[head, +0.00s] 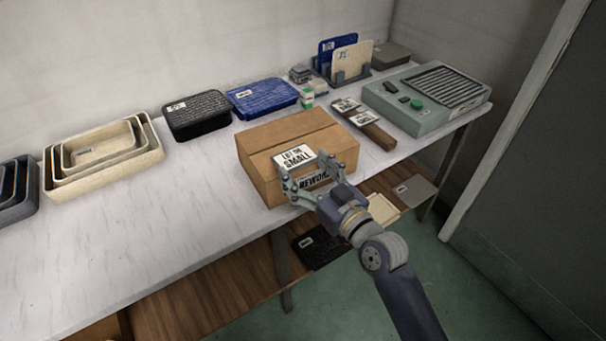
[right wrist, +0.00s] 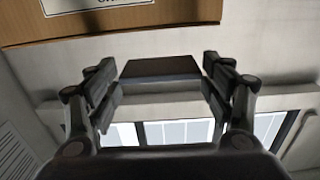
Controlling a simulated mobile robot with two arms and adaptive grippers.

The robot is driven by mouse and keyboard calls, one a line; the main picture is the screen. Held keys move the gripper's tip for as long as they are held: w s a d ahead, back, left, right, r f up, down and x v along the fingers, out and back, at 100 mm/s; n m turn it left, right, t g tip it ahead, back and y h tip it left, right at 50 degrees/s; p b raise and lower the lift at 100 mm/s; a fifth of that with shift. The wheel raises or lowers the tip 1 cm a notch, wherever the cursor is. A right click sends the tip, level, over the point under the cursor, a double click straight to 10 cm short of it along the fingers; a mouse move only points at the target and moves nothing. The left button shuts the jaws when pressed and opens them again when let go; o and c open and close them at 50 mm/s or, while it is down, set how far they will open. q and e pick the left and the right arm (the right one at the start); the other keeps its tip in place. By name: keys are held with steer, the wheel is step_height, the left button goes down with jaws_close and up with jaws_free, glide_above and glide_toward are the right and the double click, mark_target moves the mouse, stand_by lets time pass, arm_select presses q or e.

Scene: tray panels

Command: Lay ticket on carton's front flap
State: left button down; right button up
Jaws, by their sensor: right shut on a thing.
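The carton (head: 265,185) is a closed brown box near the front edge of the table. A white ticket (head: 297,157) with black print, "SMALL" in its lower line, shows at the carton's top front edge, between the fingertips. My right gripper (head: 311,167) is at the carton's front with its fingers spread and shut on the ticket. In the right wrist view a dark plate (right wrist: 160,68) spans the space between the fingertips; its print is not visible there. A "REWORK" label (head: 314,181) shows on the carton's front, partly behind the gripper. Whether the ticket touches the carton is unclear. My left gripper is out of view.
A wooden strip (head: 378,135) with two white cards lies right of the carton, near a grey-green machine (head: 420,115). Blue and black trays (head: 262,97) and nested cream trays (head: 150,151) stand behind and left. The table's left front (head: 150,220) is clear.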

steer(key=shift+x, duration=1)
steer(key=shift+w+d+f, duration=0.1)
steer(key=shift+w+f, duration=0.1)
steer(key=shift+f, duration=1.7)
steer(key=shift+b, duration=0.35)
steer(key=o, duration=0.9)
steer(key=shift+f, duration=0.1)
steer(key=shift+c, duration=0.2)
steer(key=shift+s+d, duration=0.1)
steer(key=v, duration=1.2)
steer(key=shift+b, duration=0.35)
